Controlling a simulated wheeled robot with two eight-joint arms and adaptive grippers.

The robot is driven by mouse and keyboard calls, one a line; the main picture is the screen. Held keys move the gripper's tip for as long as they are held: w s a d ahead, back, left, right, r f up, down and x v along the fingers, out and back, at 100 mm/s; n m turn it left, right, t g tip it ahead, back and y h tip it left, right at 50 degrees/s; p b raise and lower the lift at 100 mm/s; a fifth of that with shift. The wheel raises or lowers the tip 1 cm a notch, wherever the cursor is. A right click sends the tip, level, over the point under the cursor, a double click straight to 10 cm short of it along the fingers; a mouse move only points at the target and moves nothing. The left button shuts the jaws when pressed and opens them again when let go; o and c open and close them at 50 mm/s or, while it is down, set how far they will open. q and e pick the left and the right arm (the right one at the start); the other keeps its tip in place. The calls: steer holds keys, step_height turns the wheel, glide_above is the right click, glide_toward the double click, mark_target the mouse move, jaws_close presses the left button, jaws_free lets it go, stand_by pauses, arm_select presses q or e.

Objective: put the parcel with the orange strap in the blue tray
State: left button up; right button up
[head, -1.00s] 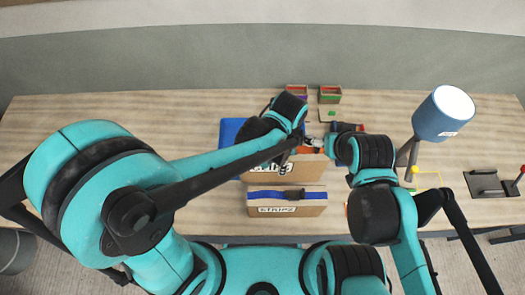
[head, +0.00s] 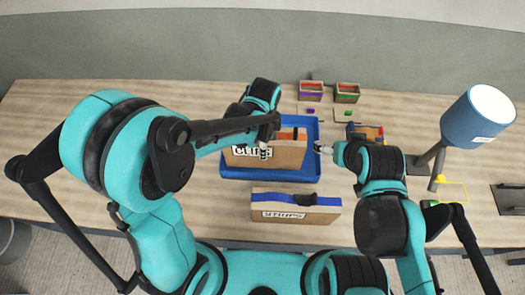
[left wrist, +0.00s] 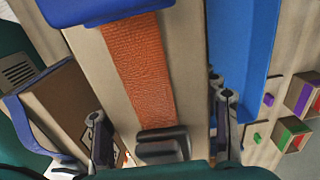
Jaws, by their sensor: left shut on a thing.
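The parcel with the orange strap (head: 285,157) is a brown box with a white label reading like "CLIPS". In the left wrist view its orange strap (left wrist: 143,75) runs along its top face. My left gripper (head: 265,148) is shut on it, with one finger on each side. The blue tray (head: 250,173) lies on the table, and the parcel stands over its area; I cannot tell whether it touches the tray floor. The tray's blue also shows in the left wrist view (left wrist: 243,50). My right gripper (head: 324,148) is by the tray's right edge, its fingers too small to judge.
A second parcel with a blue strap (head: 296,207) stands in front of the tray. Small bins with purple (head: 311,91) and green (head: 347,92) stand behind. A coloured box (head: 365,132) and a blue lamp-like cylinder (head: 480,115) are at right. The table's left side is clear.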

arm_select(q)
steer(key=shift+w+a+f+b, duration=0.15)
steer(key=shift+f+b, duration=0.55)
steer(key=shift+f, duration=0.4)
steer(key=shift+w+a+f+b, duration=0.1)
steer(key=shift+f+b, duration=0.6)
steer(key=shift+f, duration=0.35)
steer(key=shift+f, duration=0.2)
steer(key=o, duration=1.7)
steer(key=shift+r, duration=0.1)
